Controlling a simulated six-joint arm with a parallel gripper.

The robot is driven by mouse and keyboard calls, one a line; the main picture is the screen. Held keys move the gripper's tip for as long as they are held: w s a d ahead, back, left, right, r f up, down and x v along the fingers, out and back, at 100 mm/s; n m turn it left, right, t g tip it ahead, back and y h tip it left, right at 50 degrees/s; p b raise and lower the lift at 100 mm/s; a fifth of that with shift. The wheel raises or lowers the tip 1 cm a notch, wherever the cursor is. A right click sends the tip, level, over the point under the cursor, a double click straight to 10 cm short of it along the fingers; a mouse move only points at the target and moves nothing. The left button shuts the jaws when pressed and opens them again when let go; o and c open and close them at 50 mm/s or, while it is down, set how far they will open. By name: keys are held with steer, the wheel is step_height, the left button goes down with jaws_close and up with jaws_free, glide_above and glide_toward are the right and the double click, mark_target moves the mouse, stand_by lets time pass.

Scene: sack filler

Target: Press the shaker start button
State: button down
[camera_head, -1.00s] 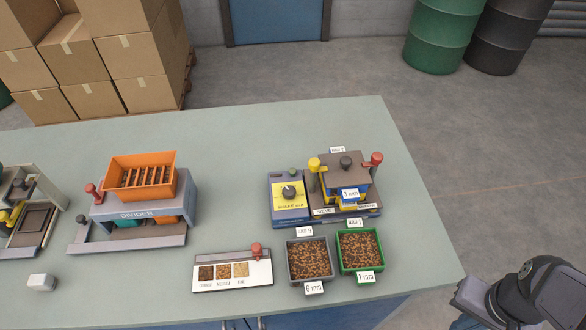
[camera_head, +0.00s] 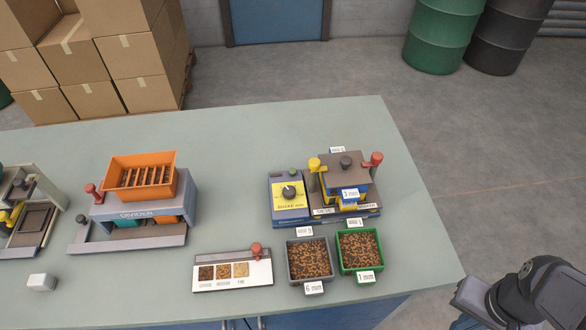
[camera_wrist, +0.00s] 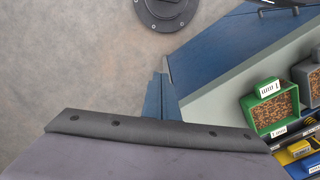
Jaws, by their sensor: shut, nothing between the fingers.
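The shaker (camera_head: 291,217) stands at the right of the bench. Its control box has a yellow panel (camera_head: 283,207) with a black dial, and a small green button (camera_head: 293,171) sits behind the panel. Part of the shaker also shows at the lower right of the wrist view (camera_wrist: 298,152); the green button cannot be made out there. My gripper (camera_wrist: 158,126) is shut and empty at the bottom of the wrist view, apart from the shaker, off the bench's right side.
A grey tray (camera_head: 290,264) and a green tray (camera_head: 382,262) of brown pellets stand in front of the shaker. A sample card (camera_head: 215,285) with a red knob lies left of them. An orange-topped divider (camera_head: 125,240) stands further left. The bench (camera_head: 405,200) right of the shaker is clear.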

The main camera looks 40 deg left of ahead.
stand_by(0.4)
steer(key=w+a+r+n+t+h+p, duration=0.2)
steer(key=w+a+r+n+p, duration=0.4)
steer(key=w+n, duration=0.45)
steer(key=w+a+r+n+t+y+p, duration=0.1)
steer(key=a+r+n+t, duration=0.1)
steer(key=a+n, duration=0.3)
steer(key=w+a+r+n+t+p, duration=0.2)
steer(key=a+n, duration=0.3)
steer(key=a, duration=0.9)
steer(key=w+a+r+n+t+y+p, duration=0.1)
steer(key=a+n, duration=0.4)
steer(key=a, duration=0.5)
steer(key=shift+w+a+r+t+y+p, duration=0.1)
steer(key=shift+w+r+t+y+p, duration=0.2)
steer(key=shift+r, duration=0.35)
steer(key=shift+w+a+r+t+p, duration=0.1)
steer(key=shift+w+r, duration=0.3)
steer(key=shift+r, duration=0.25)
steer(key=s+a+n+y+p, duration=0.1)
steer(key=s+a+n, duration=0.1)
steer(key=a, duration=0.5)
steer(key=s+a+n+y+p, duration=0.1)
steer(key=s+a+n, duration=0.2)
steer(key=a, duration=0.4)
steer(key=shift+s+f+n+t+y, duration=0.3)
steer(key=shift+s+f+n+t, duration=0.1)
steer(key=shift+s, duration=0.35)
steer(key=shift+f, duration=0.1)
